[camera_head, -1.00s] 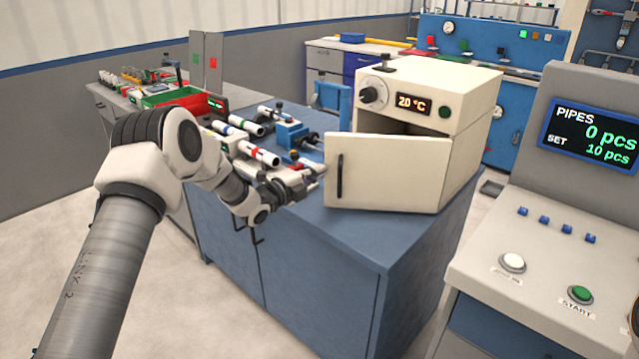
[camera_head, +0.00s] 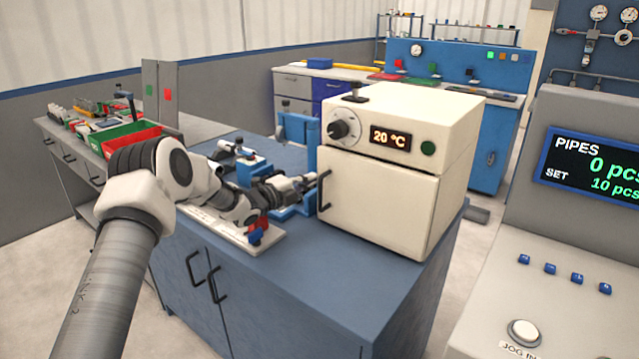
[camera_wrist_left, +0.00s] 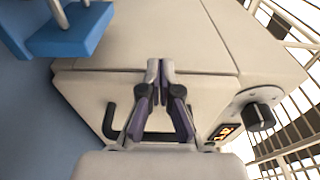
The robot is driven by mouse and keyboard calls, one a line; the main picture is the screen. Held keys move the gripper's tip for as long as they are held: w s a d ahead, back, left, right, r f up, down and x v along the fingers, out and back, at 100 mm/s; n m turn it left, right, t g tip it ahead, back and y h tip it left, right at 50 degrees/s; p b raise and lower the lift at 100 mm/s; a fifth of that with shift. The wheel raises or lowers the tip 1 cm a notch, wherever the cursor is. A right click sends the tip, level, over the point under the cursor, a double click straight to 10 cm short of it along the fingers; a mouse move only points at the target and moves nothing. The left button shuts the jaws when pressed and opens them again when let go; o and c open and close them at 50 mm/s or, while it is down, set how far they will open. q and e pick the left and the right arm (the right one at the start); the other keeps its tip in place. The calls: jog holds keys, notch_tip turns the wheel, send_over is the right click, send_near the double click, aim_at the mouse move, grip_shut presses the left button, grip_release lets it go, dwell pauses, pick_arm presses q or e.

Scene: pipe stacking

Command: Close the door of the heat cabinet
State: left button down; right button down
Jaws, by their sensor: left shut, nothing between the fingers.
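The heat cabinet (camera_head: 455,130) is a cream box on the blue bench, with a display reading 20 °C. Its door (camera_head: 376,208) looks shut, flush with the front, with a dark handle (camera_head: 324,190) on its left side. My left gripper (camera_head: 312,180) is at the handle, at the door's left edge. In the left wrist view the shut, empty fingers (camera_wrist_left: 160,68) reach past the dark handle (camera_wrist_left: 112,122) over the cream front. I cannot tell whether they touch the door. My right gripper is not in view.
A blue fixture (camera_head: 298,135) stands just left of the cabinet. A white plate with pipe parts (camera_head: 258,235) lies under my left arm. Red and green bins (camera_head: 125,140) are at the far left. A control console (camera_head: 560,250) stands at the right.

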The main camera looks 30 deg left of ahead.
pick_arm(q)
jog(key=shift+w, duration=0.15)
dwell(0.3)
jog(key=v, duration=1.2)
